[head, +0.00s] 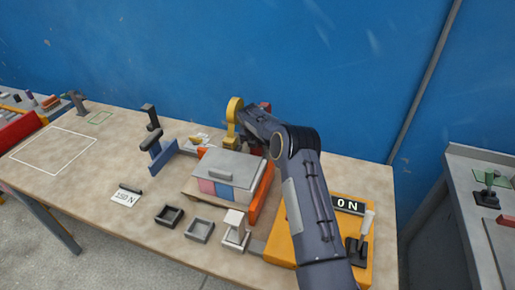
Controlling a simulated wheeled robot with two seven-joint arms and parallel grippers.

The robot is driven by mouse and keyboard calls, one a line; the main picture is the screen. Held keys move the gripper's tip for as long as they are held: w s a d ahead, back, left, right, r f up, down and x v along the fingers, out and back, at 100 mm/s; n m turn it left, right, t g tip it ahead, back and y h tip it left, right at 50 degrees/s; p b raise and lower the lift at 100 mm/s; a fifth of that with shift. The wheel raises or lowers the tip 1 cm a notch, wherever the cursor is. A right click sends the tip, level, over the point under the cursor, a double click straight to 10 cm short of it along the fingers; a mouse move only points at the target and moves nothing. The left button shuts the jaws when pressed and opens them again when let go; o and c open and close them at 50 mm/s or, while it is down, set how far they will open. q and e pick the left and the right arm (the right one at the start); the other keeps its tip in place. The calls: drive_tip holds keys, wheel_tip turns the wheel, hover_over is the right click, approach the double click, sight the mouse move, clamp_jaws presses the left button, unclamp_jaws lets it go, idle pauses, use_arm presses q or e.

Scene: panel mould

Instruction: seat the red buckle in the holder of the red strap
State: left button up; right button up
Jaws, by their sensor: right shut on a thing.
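My right arm comes in from the bottom right and reaches over the table to the back of the grey-topped panel mould (230,167). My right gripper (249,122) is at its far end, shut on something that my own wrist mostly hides. A small red piece (265,106) shows just behind the wrist; I cannot tell whether it is the buckle or a holder. An orange-red band (262,195) runs along the mould's right side. A yellow curved part (233,108) stands just left of the gripper. My left gripper is out of view.
Dark and grey trays (199,231) stand in front of the mould, with a white-topped block (234,218) beside them. A blue bracket (159,155) is to the left. An orange lever unit (363,208) with a display is at the right. The table's left part is mostly clear.

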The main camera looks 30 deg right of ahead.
drive_tip(key=o, duration=1.3)
drive_tip(key=shift+a+r, duration=0.1)
drive_tip(key=shift+a, duration=0.05)
drive_tip(key=s+a+r+m+y+p, duration=0.15)
drive_tip(key=s+r, duration=0.25)
drive_tip(key=r, duration=0.4)
drive_tip(key=s+a+r+m+p, duration=0.2)
drive_tip(key=s+a+r+m, duration=0.15)
drive_tip(key=r, duration=0.35)
drive_tip(key=s+a+r+m+y+p, duration=0.1)
drive_tip(key=s+r+m+p, duration=0.1)
drive_tip(key=s+r, duration=0.45)
drive_tip(key=s+a+r+m+t, duration=0.1)
drive_tip(key=s+a+r+m, duration=0.3)
drive_tip(key=s+r+m, duration=0.4)
drive_tip(key=s+a+f+m+y, duration=0.1)
drive_tip(key=s+a+m, duration=0.3)
drive_tip(key=s, duration=0.4)
drive_tip(key=s+a+f+m+t+y, duration=0.1)
drive_tip(key=s+a+m, duration=0.3)
drive_tip(key=s, duration=0.4)
drive_tip(key=s+a+f+m+y, duration=0.2)
drive_tip(key=s+a+m, duration=0.2)
drive_tip(key=s, duration=0.4)
drive_tip(key=shift+s+a+m+t+y, duration=0.1)
drive_tip(key=shift+s+m+t+y, duration=0.2)
drive_tip(key=shift+m+y, duration=0.1)
drive_tip(key=shift+f, duration=0.1)
